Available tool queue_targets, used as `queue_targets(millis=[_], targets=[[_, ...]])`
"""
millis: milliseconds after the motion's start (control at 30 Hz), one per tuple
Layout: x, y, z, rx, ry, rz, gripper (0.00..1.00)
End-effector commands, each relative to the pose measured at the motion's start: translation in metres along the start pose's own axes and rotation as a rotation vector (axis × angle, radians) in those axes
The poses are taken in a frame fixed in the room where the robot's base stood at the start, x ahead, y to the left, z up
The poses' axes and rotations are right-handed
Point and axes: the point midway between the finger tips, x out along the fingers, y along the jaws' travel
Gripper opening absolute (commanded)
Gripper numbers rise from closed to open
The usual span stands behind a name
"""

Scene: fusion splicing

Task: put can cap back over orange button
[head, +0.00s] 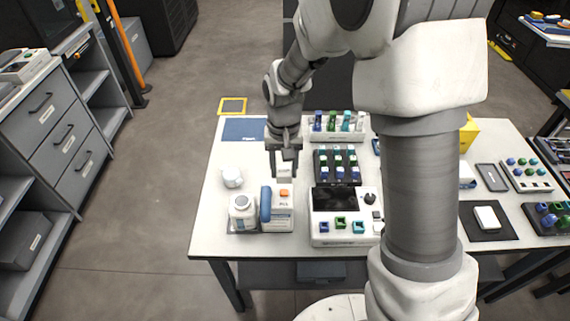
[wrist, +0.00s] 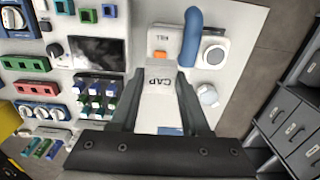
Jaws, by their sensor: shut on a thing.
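My gripper (head: 284,160) is shut on a white block-shaped cap (head: 284,173), whose "CAP" lettering reads in the wrist view (wrist: 158,80). The orange button (head: 285,193) is on top of a white box-like device (head: 280,217) with small print on its front. In the head view the cap is held above and behind the button, apart from it. In the wrist view the orange button (wrist: 160,54) shows just past the cap's far end, uncovered. The fingers flank the cap on both sides.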

Motion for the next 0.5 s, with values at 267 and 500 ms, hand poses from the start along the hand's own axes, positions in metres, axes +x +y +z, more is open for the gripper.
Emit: queue_targets(millis=[267, 500], targets=[[0.013, 0.0, 0.0, 0.0, 0.0, 0.0, 0.0], [0.032, 0.0, 0.0, 0.0, 0.0, 0.0, 0.0]])
